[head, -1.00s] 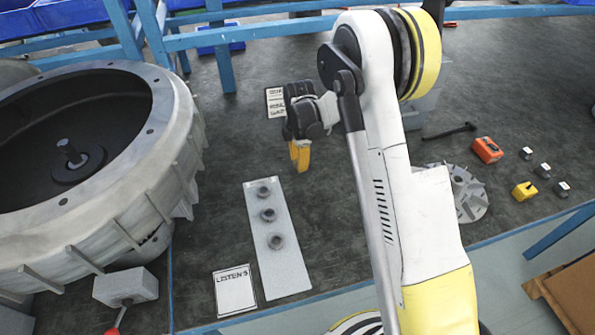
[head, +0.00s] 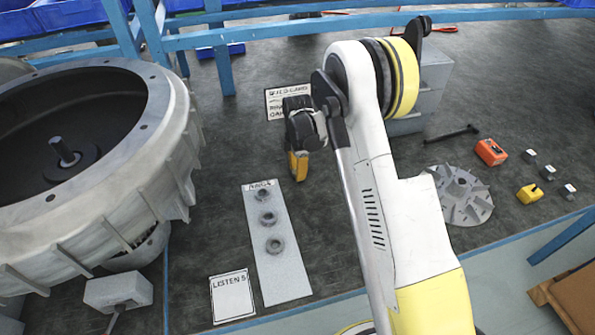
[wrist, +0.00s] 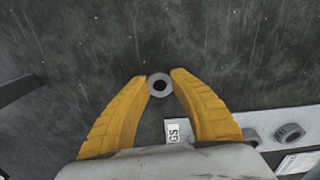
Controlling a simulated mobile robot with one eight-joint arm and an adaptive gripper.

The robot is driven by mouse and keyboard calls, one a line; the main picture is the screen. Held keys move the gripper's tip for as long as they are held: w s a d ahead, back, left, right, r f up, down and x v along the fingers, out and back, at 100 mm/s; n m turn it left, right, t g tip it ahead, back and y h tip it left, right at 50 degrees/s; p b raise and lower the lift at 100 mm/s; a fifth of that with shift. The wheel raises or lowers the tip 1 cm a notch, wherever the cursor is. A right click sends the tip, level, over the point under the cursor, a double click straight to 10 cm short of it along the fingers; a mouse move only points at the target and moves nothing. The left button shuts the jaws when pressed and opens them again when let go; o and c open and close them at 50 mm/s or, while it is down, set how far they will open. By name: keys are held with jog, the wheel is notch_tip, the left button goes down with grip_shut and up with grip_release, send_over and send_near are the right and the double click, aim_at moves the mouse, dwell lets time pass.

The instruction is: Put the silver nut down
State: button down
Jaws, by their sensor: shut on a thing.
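The silver nut (wrist: 160,85) is a small grey ring with a dark hole, held between the yellow fingertips of my gripper (wrist: 159,82) in the wrist view. My gripper (head: 298,178) is shut on it and points down over the dark bench, beyond the far end of a pale grey strip (head: 282,281). The nut cannot be made out in the head view. How high it is above the bench is hard to tell. Grey rings (head: 267,218) sit in a row on the strip, and two of them show in the wrist view (wrist: 290,132).
A large round blower housing (head: 120,222) stands at left. A white card (head: 232,297) lies beside the strip and another card (head: 275,103) behind my gripper. A finned disc (head: 465,196), an orange block (head: 490,152) and small blocks lie at right. Bare bench surrounds the fingers.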

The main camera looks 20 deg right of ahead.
jog(key=c, duration=1.2)
grip_release()
jog(key=s+r+m+t+p, duration=0.1)
jog(key=s+r+m+p, duration=0.15)
jog(key=r, duration=0.95)
jog(key=s+r+m+t+p, duration=0.1)
jog(key=s+r+m+p, duration=0.15)
jog(key=r, duration=0.95)
jog(key=s+r+m+t, duration=0.2)
jog(key=s+r+m, duration=0.3)
jog(key=s+r, duration=0.35)
jog(key=s+m+t, duration=0.1)
jog(key=s+m, duration=0.2)
jog(key=s, duration=0.2)
jog(key=s+m+t, duration=0.1)
jog(key=s+m, duration=0.2)
jog(key=s, duration=0.3)
jog(key=s+m+t, duration=0.1)
jog(key=s+m, duration=0.2)
jog(key=s, duration=0.2)
jog(key=shift+s+r, duration=0.15)
jog(key=shift+r, duration=0.05)
